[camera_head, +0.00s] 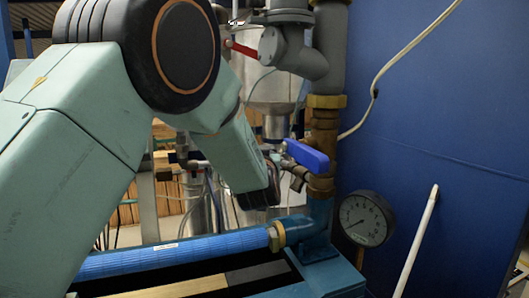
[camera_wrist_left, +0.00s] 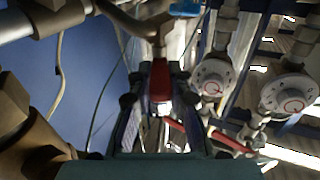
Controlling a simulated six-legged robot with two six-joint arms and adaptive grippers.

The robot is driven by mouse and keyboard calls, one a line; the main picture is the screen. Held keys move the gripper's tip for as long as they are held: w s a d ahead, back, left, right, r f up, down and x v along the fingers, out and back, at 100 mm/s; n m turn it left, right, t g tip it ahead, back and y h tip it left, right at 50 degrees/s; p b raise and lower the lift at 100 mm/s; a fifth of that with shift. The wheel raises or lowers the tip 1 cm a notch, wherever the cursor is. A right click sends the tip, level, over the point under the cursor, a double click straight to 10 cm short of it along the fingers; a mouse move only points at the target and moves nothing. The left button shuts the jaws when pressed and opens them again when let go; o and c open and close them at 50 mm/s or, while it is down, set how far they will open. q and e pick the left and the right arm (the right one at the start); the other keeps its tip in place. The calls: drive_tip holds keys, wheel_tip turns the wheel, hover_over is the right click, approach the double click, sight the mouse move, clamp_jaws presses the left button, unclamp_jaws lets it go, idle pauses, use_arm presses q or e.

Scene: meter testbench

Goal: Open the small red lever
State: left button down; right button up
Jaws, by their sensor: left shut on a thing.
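In the left wrist view, a small red lever (camera_wrist_left: 160,80) stands upright in the middle, between the two dark fingers of my left gripper (camera_wrist_left: 159,103). The fingers are closed on the lever from both sides. It joins pipework just above it in the picture. In the head view my left arm comes in from the left and reaches down in front of the pipes; its fingers and the held lever cannot be made out there. My right gripper is in neither view.
A blue valve handle (camera_head: 306,156) and a round pressure gauge (camera_head: 364,219) are right of my arm. Another red handle (camera_head: 241,48) is higher up. A blue wall (camera_head: 450,140) closes the right side. White dial meters (camera_wrist_left: 213,77) are right in the wrist view.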

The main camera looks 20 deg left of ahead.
use_arm(q)
drive_tip(key=shift+d, duration=0.1)
idle(0.4)
drive_tip(key=c, duration=1.2)
unclamp_jaws()
drive_tip(key=shift+r, duration=0.1)
drive_tip(key=shift+v, duration=3.8)
drive_tip(key=shift+c, duration=0.6)
